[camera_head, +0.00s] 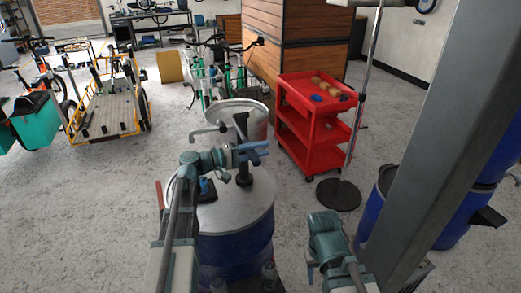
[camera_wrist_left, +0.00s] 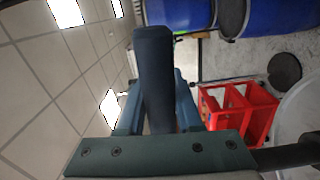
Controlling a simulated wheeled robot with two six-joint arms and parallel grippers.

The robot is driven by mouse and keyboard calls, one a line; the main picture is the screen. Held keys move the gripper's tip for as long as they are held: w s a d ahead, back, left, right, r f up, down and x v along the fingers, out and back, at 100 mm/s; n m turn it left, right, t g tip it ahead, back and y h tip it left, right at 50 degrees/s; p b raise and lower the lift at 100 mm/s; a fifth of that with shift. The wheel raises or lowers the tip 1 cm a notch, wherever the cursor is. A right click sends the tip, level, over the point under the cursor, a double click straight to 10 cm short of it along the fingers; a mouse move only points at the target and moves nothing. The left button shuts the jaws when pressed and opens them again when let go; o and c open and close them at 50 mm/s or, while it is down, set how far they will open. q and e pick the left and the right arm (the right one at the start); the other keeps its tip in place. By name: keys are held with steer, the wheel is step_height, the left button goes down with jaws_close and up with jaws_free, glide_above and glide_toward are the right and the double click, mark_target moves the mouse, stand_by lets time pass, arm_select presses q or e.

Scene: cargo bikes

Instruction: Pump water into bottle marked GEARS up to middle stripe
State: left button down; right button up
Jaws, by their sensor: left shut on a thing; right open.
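A blue drum (camera_head: 236,247) with a grey lid stands in front of me, and a dark hand pump (camera_head: 244,175) rises from the lid. A pale spout-like bar (camera_head: 207,130) extends left near the pump top. My left gripper (camera_head: 254,152) is shut on the pump's dark handle, which shows upright between the fingers in the left wrist view (camera_wrist_left: 154,75). My right gripper (camera_head: 311,272) is open and low, right of the drum, apart from it. A small blue object (camera_head: 207,188) is on the lid, partly behind my left arm. I cannot make out any GEARS mark or stripe.
A metal tub (camera_head: 258,121) stands behind the drum. A red cart (camera_head: 312,120) with small items on top is at right, beside a pole on a round black base (camera_head: 338,194). More blue drums (camera_head: 457,222) stand at far right, partly behind a grey column.

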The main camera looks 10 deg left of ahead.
stand_by(0.5)
arm_select(q)
steer(key=w+a+r+n+p, duration=0.1)
steer(key=r+n+p, duration=0.3)
steer(key=r+p, duration=0.4)
steer(key=w+a+r+n+p, duration=0.2)
steer(key=w+r+n+p, duration=0.1)
steer(key=r+n+p, duration=0.2)
steer(key=shift+w+r+p, duration=0.35)
steer(key=shift+r+p, duration=1)
steer(key=shift+a, duration=0.1)
steer(key=c, duration=0.6)
jaws_free()
steer(key=v, duration=1.4)
